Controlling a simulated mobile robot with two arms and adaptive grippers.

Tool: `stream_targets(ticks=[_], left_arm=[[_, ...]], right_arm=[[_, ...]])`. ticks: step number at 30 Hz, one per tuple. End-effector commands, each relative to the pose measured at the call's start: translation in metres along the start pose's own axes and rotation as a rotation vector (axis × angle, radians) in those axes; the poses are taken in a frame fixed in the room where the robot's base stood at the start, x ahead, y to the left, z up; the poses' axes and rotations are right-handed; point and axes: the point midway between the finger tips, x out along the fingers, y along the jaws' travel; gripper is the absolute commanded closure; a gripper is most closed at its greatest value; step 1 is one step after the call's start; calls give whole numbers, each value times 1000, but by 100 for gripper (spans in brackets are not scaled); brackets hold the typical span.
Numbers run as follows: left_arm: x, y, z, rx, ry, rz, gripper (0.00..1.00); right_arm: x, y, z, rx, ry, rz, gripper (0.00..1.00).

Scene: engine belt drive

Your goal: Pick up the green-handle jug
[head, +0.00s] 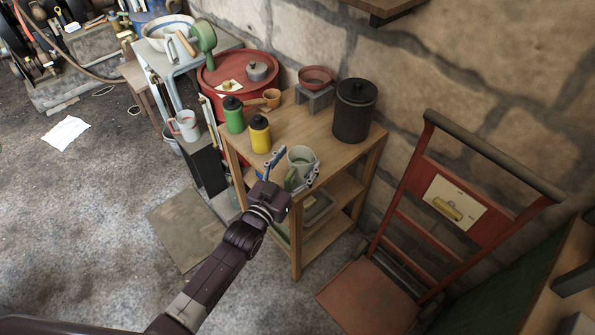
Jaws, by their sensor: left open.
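The green-handle jug (301,156) is a pale grey jug standing upright on the top of the wooden shelf unit (312,128), near its front edge. Its green handle faces the front, toward my arm. My left gripper (293,167) is open at the jug, with one finger to the left of the handle and the other to the right. I cannot tell whether the fingers touch it. The gripper hides part of the jug's lower side. My right gripper is not in view.
A yellow bottle (260,137) and a green bottle (233,117) stand left of the jug. A black lidded canister (354,112) stands behind it to the right. A red hand truck (420,220) stands at the right. Another jug (186,126) is farther left.

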Motion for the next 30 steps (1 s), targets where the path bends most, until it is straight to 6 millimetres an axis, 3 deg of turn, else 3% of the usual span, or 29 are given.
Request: stream_targets(ticks=[2,15,23,30], left_arm=[[0,0,0,0,0,0,33],[0,0,-1,0,1,0,79],[0,0,-2,0,2,0,79],[0,0,-20,0,4,0,79]], right_arm=[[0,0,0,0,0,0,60],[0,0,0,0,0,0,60],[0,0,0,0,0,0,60],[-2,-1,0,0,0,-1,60]])
